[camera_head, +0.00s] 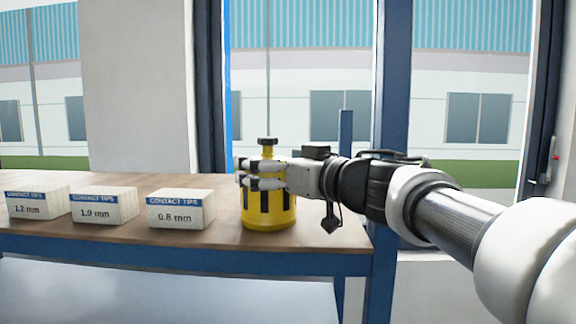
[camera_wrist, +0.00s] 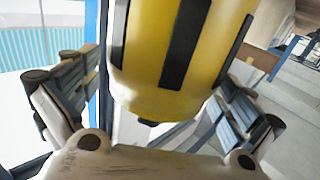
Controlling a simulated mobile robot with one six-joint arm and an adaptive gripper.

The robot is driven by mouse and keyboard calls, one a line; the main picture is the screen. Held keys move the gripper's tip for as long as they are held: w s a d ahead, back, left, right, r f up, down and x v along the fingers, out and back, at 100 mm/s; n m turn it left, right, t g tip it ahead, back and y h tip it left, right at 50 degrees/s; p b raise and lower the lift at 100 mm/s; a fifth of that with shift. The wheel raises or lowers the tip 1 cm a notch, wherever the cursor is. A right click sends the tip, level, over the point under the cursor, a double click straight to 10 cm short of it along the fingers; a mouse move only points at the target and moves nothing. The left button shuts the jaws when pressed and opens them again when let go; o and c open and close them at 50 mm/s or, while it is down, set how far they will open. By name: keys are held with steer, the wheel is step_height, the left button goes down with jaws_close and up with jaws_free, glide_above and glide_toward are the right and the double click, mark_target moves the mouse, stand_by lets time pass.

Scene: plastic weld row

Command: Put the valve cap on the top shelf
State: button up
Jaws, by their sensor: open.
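The valve cap (camera_head: 268,212) is a yellow round body with dark vertical stripes and a dark knob on top. It stands upright at the right end of the wooden top shelf (camera_head: 120,236). My gripper (camera_head: 258,174) reaches in from the right at the cap's upper part and hides some of it. In the wrist view the cap (camera_wrist: 148,62) fills the upper middle, between the spread fingers of my gripper (camera_wrist: 150,105). The fingers are open, one on each side, with gaps visible near the cap's narrower end. Whether a fingertip touches the cap cannot be told.
Three white "CONTACT TIPS" boxes stand left of the cap: 0.8 mm (camera_head: 180,210), 1.0 mm (camera_head: 103,206) and 1.2 mm (camera_head: 36,203). A blue upright post (camera_head: 388,190) stands at the shelf's right end. A pale lower shelf (camera_head: 170,296) lies beneath.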

steer(key=shift+r, duration=0.2)
steer(key=v, duration=0.7)
steer(key=shift+s+d, duration=0.15)
steer(key=shift+s, duration=0.05)
